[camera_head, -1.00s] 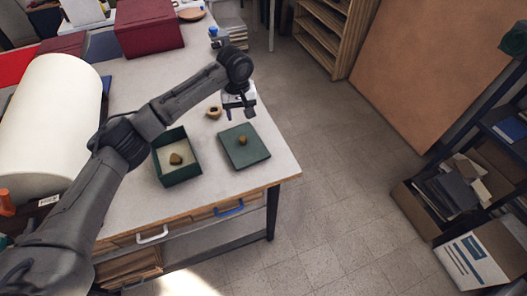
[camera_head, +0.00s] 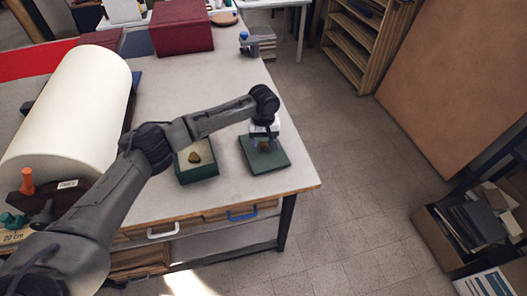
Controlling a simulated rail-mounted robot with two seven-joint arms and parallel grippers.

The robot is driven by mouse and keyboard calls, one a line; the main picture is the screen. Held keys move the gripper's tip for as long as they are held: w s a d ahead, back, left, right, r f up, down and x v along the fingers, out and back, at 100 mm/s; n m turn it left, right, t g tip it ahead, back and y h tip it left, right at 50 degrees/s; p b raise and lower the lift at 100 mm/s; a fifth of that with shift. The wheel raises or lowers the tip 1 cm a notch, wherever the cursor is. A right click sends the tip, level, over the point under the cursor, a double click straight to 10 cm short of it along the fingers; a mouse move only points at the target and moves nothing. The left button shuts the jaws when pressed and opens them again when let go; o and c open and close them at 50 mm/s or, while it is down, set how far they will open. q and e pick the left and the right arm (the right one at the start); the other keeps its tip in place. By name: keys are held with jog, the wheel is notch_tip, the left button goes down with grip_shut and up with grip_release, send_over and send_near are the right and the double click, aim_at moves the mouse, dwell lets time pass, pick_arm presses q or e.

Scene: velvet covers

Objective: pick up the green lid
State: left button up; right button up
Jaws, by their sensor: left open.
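The green lid (camera_head: 272,160) is a flat square lying on the table near its right front corner. Its small brownish knob is partly hidden by my left gripper. My left gripper (camera_head: 264,147) points down over the middle of the lid, with its fingers open around or just above the knob; I cannot tell whether they touch it. A green open box (camera_head: 200,173) stands just left of the lid, with a brown lump on its pale inside. My right gripper does not show.
A large white roll (camera_head: 72,105) lies at the left of the table (camera_head: 195,70). A dark red box (camera_head: 181,27) stands at the back, with a small stack (camera_head: 262,42) at the right edge. An orange-handled tool (camera_head: 28,181) is at the left front.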

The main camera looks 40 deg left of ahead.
pick_arm(q)
jog(key=shift+f, duration=1.25)
jog(key=c, duration=1.1)
jog(key=shift+o, duration=0.2)
